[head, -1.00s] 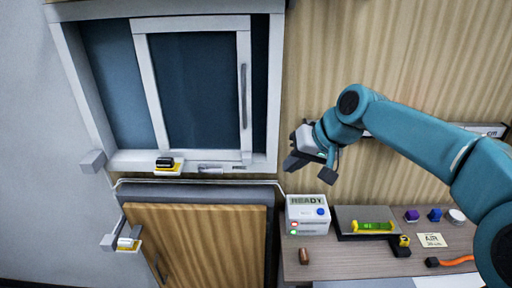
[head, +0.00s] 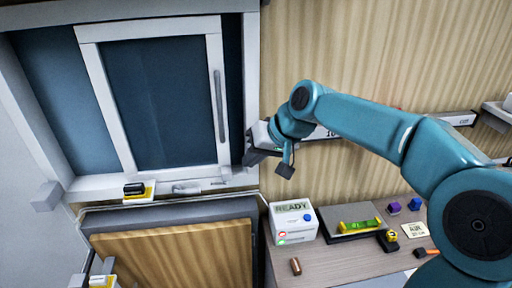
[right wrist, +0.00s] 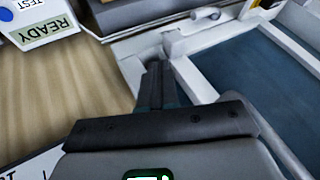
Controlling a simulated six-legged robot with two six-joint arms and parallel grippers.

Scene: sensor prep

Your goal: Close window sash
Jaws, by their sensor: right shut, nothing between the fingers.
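The window sash (head: 152,30) is a white-framed dark pane in the head view. It stands toward the right of the window frame (head: 251,60), with a narrow dark gap at its right and a wider dark strip at its left. A vertical grey handle (head: 219,106) is on its right stile. My right gripper (head: 252,158) is shut and empty beside the lower right of the window frame, apart from the handle. In the right wrist view, its dark fingers (right wrist: 155,88) are close to the white frame; contact cannot be told. My left gripper is not in view.
A small ledge (head: 139,192) with a dark item sticks out below the window. A wooden-fronted cabinet (head: 175,256) is beneath.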

